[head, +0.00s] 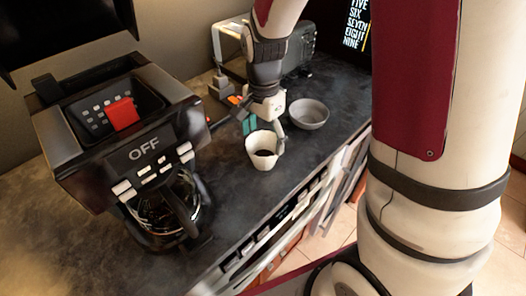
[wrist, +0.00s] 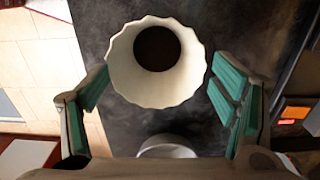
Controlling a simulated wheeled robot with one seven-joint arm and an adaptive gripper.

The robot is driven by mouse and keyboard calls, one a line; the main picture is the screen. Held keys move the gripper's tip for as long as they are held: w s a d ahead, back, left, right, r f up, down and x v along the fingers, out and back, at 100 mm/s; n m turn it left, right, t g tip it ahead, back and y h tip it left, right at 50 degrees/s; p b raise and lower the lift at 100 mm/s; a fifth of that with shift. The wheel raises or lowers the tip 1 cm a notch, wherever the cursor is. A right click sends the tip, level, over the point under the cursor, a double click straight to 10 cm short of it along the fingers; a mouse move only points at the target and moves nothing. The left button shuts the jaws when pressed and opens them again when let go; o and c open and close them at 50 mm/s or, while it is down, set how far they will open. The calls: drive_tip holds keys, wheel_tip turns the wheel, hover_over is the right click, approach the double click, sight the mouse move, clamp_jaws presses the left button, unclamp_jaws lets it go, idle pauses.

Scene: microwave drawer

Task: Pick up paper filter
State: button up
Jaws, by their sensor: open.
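The paper filter (head: 261,157) is a white, wavy-rimmed cup with a dark round inside, upright on the dark counter. In the wrist view the paper filter (wrist: 119,72) shows its open top at the upper middle. My gripper (head: 266,128) is directly over the back of it, pointing down. In the wrist view my gripper (wrist: 160,84) is open and empty, with a teal-padded finger on either side of the filter's near rim.
A black coffee maker (head: 132,152) marked OFF stands to the left, with a glass carafe (head: 165,212) and a red piece on top. A grey bowl (head: 308,114) sits behind and right of the filter. The counter (head: 235,200) in front is clear; its edge lies to the right.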

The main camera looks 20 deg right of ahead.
sight(264, 153)
drive_tip(key=shift+s+f, duration=0.2)
drive_tip(key=shift+f, duration=2.8)
drive_tip(key=c, duration=0.9)
